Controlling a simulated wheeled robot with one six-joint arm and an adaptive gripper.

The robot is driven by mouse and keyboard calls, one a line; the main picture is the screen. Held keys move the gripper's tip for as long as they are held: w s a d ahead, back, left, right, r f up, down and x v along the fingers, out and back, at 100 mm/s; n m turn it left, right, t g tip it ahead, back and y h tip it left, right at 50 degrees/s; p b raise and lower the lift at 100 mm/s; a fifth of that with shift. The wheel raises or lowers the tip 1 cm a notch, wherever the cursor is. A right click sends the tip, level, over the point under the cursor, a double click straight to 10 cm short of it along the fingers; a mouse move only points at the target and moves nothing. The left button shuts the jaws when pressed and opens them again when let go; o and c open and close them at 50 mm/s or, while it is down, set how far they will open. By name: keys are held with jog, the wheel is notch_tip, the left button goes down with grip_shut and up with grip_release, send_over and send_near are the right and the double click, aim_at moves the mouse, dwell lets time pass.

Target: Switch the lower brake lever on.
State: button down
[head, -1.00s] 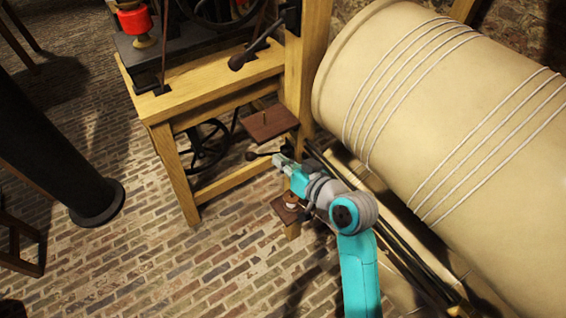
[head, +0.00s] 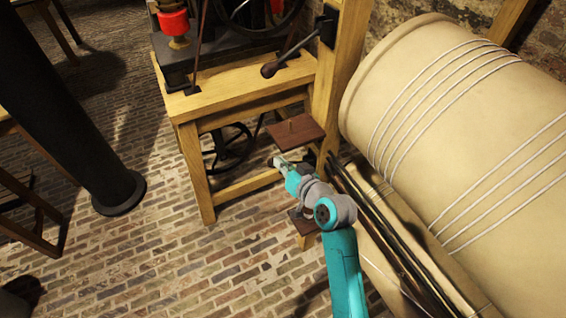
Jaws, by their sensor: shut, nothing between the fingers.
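My gripper (head: 281,163) is shut and empty. It is low beside the wooden frame, with its tips just below the left side of a small brown board (head: 296,131). The lower brake lever, a dark rod with a round knob, cannot be clearly made out now; the gripper tips are about where its knob showed before. I cannot tell whether they touch it. An upper lever with a dark knob (head: 268,70) stands out from the wooden post, well above my gripper.
The wooden machine frame (head: 206,170) stands left of my gripper. A large cream drum (head: 440,110) fills the right, with dark rails (head: 395,245) beneath it. A black column (head: 75,120) stands at the left. Brick floor (head: 150,240) lies open between.

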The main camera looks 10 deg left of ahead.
jog(key=shift+f, duration=0.1)
notch_tip(320, 180, down, 10)
jog(key=s+a+n+t+h, duration=0.1)
jog(key=s+a+n+h, duration=0.1)
jog(key=n, duration=0.4)
jog(key=shift+a+t+h, duration=0.4)
jog(key=shift+n, duration=0.3)
dwell(0.5)
